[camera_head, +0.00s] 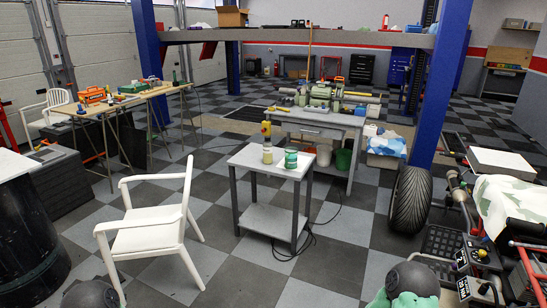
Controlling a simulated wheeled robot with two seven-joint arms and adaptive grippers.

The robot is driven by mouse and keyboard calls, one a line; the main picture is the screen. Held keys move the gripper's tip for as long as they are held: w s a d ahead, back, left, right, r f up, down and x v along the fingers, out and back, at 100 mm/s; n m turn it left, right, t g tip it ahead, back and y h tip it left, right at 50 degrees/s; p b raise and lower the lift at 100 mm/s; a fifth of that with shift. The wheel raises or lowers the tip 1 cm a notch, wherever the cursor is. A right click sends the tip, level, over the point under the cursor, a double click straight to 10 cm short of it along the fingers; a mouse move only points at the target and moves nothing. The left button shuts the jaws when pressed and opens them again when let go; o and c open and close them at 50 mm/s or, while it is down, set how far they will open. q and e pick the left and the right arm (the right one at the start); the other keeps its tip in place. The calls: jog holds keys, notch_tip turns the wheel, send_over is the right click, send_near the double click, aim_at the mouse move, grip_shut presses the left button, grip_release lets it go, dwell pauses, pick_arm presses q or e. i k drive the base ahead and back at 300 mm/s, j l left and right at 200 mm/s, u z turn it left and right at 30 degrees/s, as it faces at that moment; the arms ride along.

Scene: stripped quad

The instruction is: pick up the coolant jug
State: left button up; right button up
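I cannot tell for certain which thing is the coolant jug. A small grey side table (254,163) stands mid-floor. Neither of my grippers can be made out in this view, and nothing is seen touching the containers.
A white armchair (150,230) stands left of the side table. A cluttered workbench (315,118) is behind it. A tyre (410,199) and equipment (478,254) crowd the right. A black cable (308,240) lies by the table legs. Chequered floor in front is clear.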

aim_at(291, 153)
jog(key=i+j, duration=0.15)
jog(key=i, duration=0.25)
jog(key=i+j, duration=0.15)
jog(key=i, duration=0.3)
jog(key=i+j+z, duration=0.1)
jog(key=i, duration=0.3)
jog(key=i+j, duration=0.25)
jog(key=i, duration=0.2)
